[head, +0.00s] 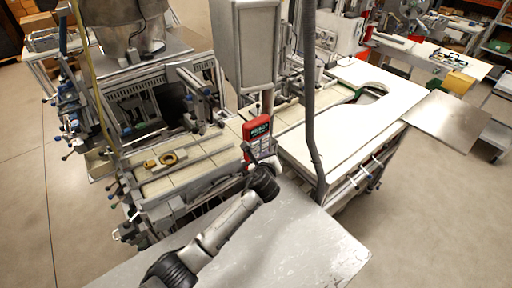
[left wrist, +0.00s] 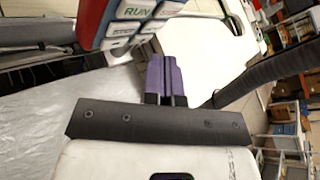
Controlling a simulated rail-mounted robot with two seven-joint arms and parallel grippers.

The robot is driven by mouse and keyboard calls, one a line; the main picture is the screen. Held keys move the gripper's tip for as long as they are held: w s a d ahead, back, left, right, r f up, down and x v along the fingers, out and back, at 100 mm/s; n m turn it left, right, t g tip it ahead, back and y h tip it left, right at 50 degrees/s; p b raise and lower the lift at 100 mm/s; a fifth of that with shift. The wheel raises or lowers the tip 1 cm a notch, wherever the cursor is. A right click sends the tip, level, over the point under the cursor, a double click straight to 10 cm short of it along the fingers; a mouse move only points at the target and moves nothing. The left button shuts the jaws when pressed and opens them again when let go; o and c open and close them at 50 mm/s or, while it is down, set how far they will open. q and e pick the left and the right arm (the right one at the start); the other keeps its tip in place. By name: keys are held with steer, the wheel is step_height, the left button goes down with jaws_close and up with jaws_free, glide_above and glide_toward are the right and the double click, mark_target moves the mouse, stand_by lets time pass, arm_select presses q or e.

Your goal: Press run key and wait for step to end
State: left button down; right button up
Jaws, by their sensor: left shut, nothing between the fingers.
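The control panel (head: 257,128) has a red case, a dark screen with green text and pale keys below. Part of its red case (left wrist: 91,20) fills the top of the left wrist view, tilted. I cannot tell whether the tips touch a key. In the head view my left arm reaches up to the panel's lower part. My right gripper is not in view.
A grey post with a big box (head: 246,45) stands behind the panel. A thick dark hose (head: 310,100) hangs just right of it. A white worktop (head: 345,125) lies to the right, a machine bed with a brass-coloured part (head: 165,160) to the left.

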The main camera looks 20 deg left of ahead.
mark_target(256, 144)
arm_select(q)
steer(key=shift+w+a, duration=0.5)
steer(key=shift+a, duration=0.4)
stand_by(0.8)
stand_by(0.7)
steer(key=shift+w+a+r+p, duration=0.1)
steer(key=shift+a+r+p, duration=0.1)
steer(key=shift+p, duration=0.2)
steer(key=shift+w+a+f, duration=0.1)
steer(key=shift+a, duration=0.1)
